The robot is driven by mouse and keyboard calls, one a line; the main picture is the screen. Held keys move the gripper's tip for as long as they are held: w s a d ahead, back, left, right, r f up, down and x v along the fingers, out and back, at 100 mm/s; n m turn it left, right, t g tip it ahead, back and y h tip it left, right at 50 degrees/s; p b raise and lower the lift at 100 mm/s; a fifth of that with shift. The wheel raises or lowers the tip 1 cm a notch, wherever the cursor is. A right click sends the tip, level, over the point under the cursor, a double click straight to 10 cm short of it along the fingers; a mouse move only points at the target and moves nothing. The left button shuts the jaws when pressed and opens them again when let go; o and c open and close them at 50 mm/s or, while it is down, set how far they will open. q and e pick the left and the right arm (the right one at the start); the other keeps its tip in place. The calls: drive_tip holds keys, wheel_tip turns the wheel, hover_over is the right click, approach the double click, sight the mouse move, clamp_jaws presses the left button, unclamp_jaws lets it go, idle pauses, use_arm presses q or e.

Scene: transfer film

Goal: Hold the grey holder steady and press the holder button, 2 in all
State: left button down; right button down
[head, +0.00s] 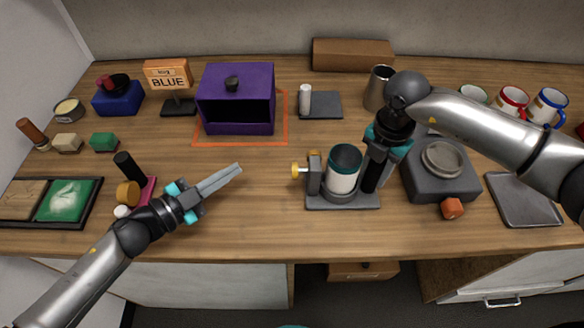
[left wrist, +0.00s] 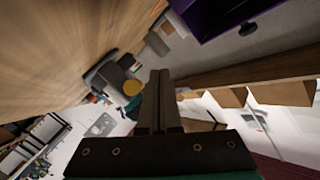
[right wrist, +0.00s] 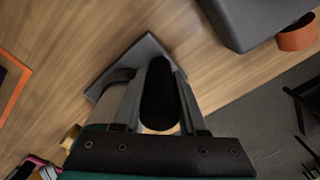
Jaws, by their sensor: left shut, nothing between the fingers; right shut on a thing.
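The grey holder (head: 318,203) stands on the table right of centre, with a white and dark-green cylinder (head: 343,180) upright in it. A yellow button (head: 297,170) sticks out from the holder's left side. My right gripper (head: 370,188) is shut on the holder's black upright grip, and this grip shows between the fingers in the right wrist view (right wrist: 158,95). My left gripper (head: 239,168) is shut and empty, left of the button and apart from it, its fingers pointing right.
A purple box (head: 236,100) stands behind on an orange-outlined square. The table between my left gripper and the button is clear.

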use_arm(q)
drive_tip(key=shift+d, duration=0.1)
drive_tip(key=shift+s+d, duration=0.15)
drive_tip(key=shift+d, duration=2)
drive_tip(key=shift+s+d, duration=0.15)
drive_tip(key=shift+d, duration=2)
drive_tip(key=shift+d, duration=0.4)
drive_tip(key=shift+s+d, duration=0.15)
drive_tip(key=shift+d, duration=0.95)
drive_tip(key=shift+a, duration=1.5)
drive_tip(key=shift+w+a, duration=0.15)
drive_tip(key=shift+a, duration=1.15)
drive_tip(key=shift+w+a, duration=0.15)
drive_tip(key=shift+a, duration=1.1)
